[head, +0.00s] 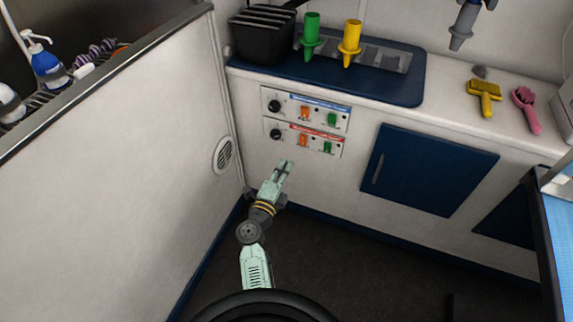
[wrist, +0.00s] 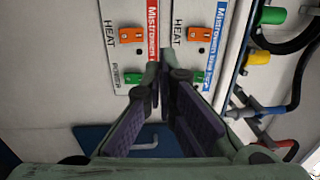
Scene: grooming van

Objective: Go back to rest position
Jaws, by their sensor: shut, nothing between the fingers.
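My gripper (head: 284,167) is shut and empty in the head view, in front of the white cabinet wall and a little below the switch panels. In the wrist view its two dark finger pads (wrist: 160,80) meet at the tips, in front of the panels. The upper panel with the blue label (head: 305,107) and the lower panel with the red label (head: 302,137) each carry a black knob, an orange switch and a green switch. Whether the fingertips touch the wall cannot be told.
A blue cabinet door (head: 428,170) is right of my gripper. The counter above bears a black bin (head: 262,40), green (head: 311,32) and yellow (head: 350,42) nozzles, a yellow brush (head: 484,94) and a pink brush (head: 526,108). A white side wall (head: 150,170) stands left. Dark floor (head: 370,270) is open below.

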